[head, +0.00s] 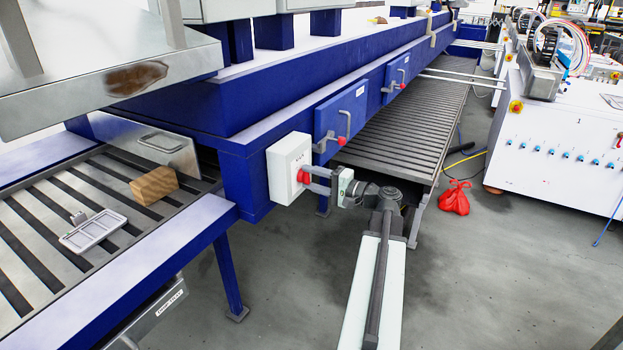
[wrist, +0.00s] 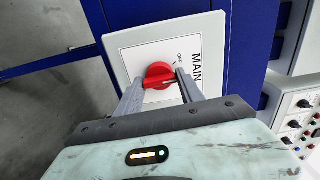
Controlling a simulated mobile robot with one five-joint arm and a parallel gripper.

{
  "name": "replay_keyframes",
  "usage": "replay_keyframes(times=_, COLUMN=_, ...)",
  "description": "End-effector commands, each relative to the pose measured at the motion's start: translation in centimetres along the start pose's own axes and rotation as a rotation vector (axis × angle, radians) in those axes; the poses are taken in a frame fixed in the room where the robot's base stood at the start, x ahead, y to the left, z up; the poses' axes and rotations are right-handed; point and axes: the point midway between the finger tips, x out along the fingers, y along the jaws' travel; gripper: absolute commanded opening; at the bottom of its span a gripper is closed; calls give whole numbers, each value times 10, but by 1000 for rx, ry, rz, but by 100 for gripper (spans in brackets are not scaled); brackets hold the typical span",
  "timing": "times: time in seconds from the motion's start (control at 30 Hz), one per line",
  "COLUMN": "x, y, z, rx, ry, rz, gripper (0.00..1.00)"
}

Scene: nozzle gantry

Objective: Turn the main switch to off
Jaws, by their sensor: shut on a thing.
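The main switch is a red rotary knob (wrist: 158,73) on a white plate (wrist: 125,52) marked MAIN, with a small OFF mark beside the knob. In the head view the red knob (head: 303,176) sits on the front of a white box (head: 286,160) on the blue gantry beam. My gripper (wrist: 160,82) has its two grey fingers on either side of the knob's grip and is shut on it. In the head view my gripper (head: 308,182) reaches the box from the right. I cannot tell exactly which mark the knob points to.
Blue doors with handles (head: 341,117) sit on the beam just right of the box. A slatted bed (head: 410,125) runs behind my arm. A slatted table at left holds a brown block (head: 153,187) and a grey tray (head: 94,231). A red bag (head: 455,199) lies on the floor.

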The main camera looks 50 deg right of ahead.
Motion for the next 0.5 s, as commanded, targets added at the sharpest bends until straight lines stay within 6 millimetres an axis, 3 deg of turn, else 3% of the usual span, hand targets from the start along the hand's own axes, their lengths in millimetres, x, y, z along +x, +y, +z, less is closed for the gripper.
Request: replay_keyframes(times=0.5, x=0, y=1, z=1, rx=-391, ry=-2, rz=3, gripper=4)
